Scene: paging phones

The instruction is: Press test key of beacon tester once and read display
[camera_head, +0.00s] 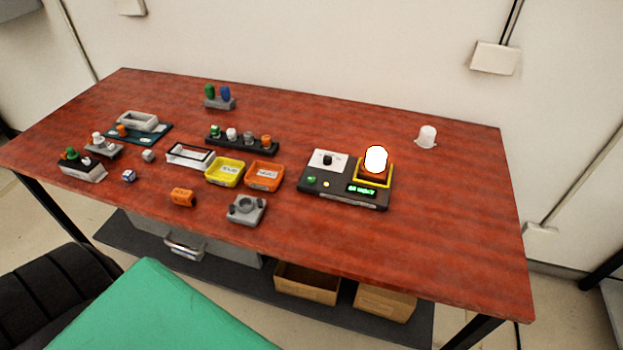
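The beacon tester (342,199) is a dark box right of the table's middle. A green key (311,180) and a small yellowish button or lamp (326,184) sit on its front left; I cannot read labels that tell which is the test key. Behind them is a white panel with a black knob (328,160). The display (361,190) is lit with green characters, too small to read surely. A beacon (376,158) glows white in the yellow-framed socket (387,180) at the tester's back right. Neither of my grippers is in view.
A white domed part (427,137) stands at the back right. A yellow tray (225,172), an orange tray (264,176), a grey fixture (247,210) and an orange block (183,197) lie left of the tester. More small parts crowd the table's left. The table (450,230) is clear right of the tester.

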